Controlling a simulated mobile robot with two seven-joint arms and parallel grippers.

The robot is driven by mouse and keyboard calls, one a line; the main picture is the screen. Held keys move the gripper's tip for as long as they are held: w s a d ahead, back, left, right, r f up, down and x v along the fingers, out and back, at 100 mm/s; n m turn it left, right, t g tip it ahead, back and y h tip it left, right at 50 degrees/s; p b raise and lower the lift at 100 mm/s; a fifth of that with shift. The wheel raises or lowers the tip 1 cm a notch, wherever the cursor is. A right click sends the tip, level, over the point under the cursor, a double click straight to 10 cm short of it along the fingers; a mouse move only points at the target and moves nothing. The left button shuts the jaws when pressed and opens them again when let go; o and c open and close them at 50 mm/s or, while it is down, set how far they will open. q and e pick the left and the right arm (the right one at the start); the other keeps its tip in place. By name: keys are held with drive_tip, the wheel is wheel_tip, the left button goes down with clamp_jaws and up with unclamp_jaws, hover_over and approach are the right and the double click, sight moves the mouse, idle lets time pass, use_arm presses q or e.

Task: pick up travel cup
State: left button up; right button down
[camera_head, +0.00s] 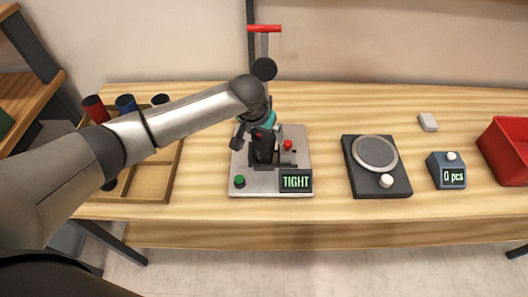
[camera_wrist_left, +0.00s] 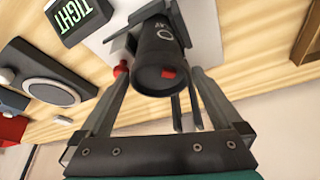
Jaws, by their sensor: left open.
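A black travel cup (camera_head: 263,150) stands in the fixture of the grey laser marker base (camera_head: 240,183). In the left wrist view the cup (camera_wrist_left: 155,45) shows its dark end with a small red mark, and a pale ring mark on its side. My left gripper (camera_head: 257,137) is over the cup, coming from above. In the wrist view its open fingers (camera_wrist_left: 161,75) lie on either side of the cup's near end, with gaps visible. The marker's display (camera_head: 296,181) reads TIGHT. The arm and gripper hide part of the cup. My right gripper is not in view.
A wooden tray (camera_head: 150,183) at the left holds a red cup (camera_head: 94,108), a blue cup (camera_head: 126,104) and a dark one. A scale-like plate (camera_head: 375,153), a counter (camera_head: 447,170) reading 0 pcs and a red bin (camera_head: 505,150) are to the right. The marker's column rises behind.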

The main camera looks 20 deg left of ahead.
use_arm(q)
drive_tip(key=shift+w+f, duration=0.2)
drive_tip(key=shift+f, duration=0.25)
drive_tip(key=c, duration=0.6)
drive_tip(key=shift+r, duration=0.1)
